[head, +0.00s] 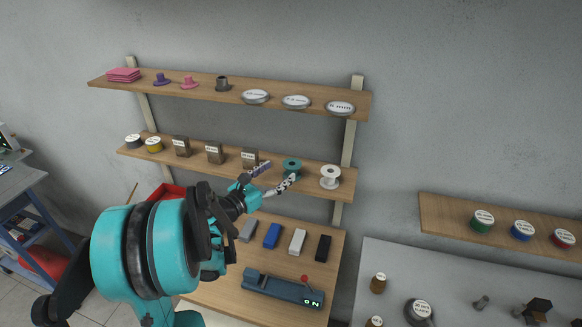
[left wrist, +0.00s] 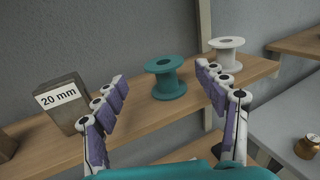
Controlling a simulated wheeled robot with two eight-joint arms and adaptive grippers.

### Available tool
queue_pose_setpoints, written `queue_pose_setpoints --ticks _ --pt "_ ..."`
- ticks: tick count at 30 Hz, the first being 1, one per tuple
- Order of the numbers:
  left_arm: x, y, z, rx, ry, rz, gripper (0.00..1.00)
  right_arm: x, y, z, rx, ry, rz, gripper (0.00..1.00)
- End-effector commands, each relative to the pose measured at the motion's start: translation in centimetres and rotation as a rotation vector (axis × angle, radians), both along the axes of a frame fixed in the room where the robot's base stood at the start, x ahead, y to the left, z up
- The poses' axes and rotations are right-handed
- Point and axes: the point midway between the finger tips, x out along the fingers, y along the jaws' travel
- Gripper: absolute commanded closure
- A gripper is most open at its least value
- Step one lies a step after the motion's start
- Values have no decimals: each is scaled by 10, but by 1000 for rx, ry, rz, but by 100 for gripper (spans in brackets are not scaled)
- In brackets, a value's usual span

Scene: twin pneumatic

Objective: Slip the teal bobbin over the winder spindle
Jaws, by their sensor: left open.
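The teal bobbin (head: 292,166) stands upright on the middle wall shelf, between a small labelled block and a white bobbin. In the left wrist view the teal bobbin (left wrist: 167,78) shows whole, ahead of and between the spread fingers. My left gripper (head: 281,171) is open and empty, just in front of the shelf; its fingers do not touch the bobbin. The left wrist view shows both fingers of the gripper (left wrist: 161,76) wide apart. I cannot make out a winder spindle for certain. My right gripper is out of view.
The white bobbin (head: 330,176) stands close right of the teal one. A block marked 20 mm (left wrist: 62,100) is on the left. Below are several small blocks and a dark device with red knob and display (head: 283,290). Another shelf (head: 440,214) is on the right.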

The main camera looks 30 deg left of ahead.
Motion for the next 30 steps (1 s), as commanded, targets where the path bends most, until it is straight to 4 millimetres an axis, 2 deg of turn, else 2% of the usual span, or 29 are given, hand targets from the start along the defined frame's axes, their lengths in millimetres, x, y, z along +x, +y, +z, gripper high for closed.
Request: queue_pose_setpoints --ticks 8,15,22,27,30 --pt "29 -7 -3 4 1 -5 28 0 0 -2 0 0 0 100" --pt "63 -12 -4 5 1 -5 28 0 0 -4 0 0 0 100" --pt "65 -12 -4 6 1 -2 28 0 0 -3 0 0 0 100" --pt "65 -12 -4 6 1 -3 73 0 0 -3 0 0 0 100" --pt "65 -12 -4 6 1 -3 73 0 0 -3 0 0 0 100"
